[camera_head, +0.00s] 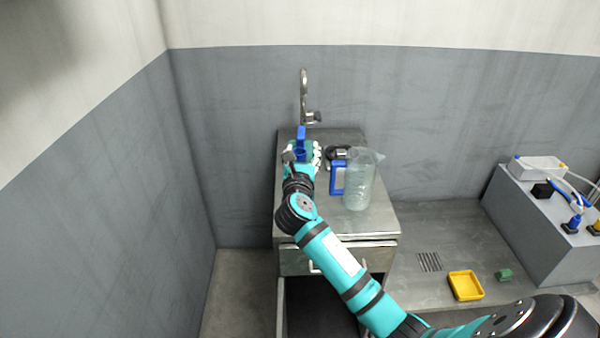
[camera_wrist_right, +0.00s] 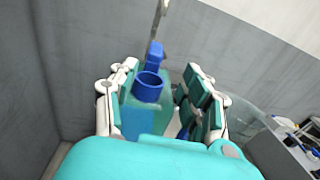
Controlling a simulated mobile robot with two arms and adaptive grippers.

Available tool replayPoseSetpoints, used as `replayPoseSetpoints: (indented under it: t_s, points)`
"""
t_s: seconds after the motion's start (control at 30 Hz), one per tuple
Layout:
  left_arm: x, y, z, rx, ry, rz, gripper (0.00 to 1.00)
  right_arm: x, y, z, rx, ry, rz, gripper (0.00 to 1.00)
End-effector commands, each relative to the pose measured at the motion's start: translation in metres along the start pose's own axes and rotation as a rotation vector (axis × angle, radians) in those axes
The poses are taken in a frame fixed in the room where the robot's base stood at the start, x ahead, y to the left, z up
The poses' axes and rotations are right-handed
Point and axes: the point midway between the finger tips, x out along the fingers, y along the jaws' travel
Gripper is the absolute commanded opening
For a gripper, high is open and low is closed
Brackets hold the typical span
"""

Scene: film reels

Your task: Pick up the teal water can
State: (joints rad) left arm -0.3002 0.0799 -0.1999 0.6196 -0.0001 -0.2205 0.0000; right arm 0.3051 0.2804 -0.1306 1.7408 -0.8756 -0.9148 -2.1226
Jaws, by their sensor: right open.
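The teal water can (camera_wrist_right: 133,114) stands on the metal sink cabinet, with a blue neck ring (camera_wrist_right: 148,87) and a blue upper part. In the head view mostly its blue top (camera_head: 301,134) shows; the rest is hidden by my right gripper. My right gripper (camera_head: 302,155) is open at the can. In the right wrist view the can is between the open fingers (camera_wrist_right: 162,76), closer to the left finger; I cannot tell if they touch. My left gripper is in neither view.
A faucet (camera_head: 304,95) rises behind the can. A yellow tray (camera_head: 465,285) and green block (camera_head: 504,275) lie lower right, beside a grey bench (camera_head: 540,220).

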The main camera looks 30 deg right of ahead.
Motion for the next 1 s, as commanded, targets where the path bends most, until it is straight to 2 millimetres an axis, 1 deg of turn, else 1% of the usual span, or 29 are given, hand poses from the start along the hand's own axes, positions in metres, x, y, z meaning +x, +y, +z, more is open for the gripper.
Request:
replayPoseSetpoints:
  t_s: [0.03,0.1,0.27,0.33,0.5,0.6,0.7,0.9,0.93,1.0]
  points:
    - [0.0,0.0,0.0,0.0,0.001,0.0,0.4,0.008,0.0,0.001,0.0,0.0,-0.001,0.48]
    - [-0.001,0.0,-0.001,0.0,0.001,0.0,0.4,0.015,0.001,0.0,-0.001,0.0,0.0,0.48]
    - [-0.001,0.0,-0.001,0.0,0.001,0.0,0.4,0.024,0.001,0.0,0.001,0.0,0.002,0.48]
    - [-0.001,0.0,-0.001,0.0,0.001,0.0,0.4,0.03,0.003,-0.001,0.001,0.001,0.0,0.48]
    - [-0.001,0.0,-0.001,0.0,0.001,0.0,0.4,0.054,0.009,-0.004,0.003,0.002,0.001,0.48]
    - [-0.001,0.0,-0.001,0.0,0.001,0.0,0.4,0.067,0.009,-0.004,0.001,0.001,0.001,0.48]
    - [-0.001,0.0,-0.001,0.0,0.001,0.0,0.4,0.072,0.008,-0.004,0.001,0.001,0.001,0.48]
    - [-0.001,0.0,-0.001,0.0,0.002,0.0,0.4,0.073,0.009,-0.004,0.001,0.0,0.002,0.48]
    - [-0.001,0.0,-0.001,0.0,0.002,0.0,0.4,0.073,0.008,-0.004,0.001,0.0,0.002,0.47]
    - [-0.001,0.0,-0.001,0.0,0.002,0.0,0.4,0.073,0.008,-0.004,0.001,0.0,0.002,0.38]
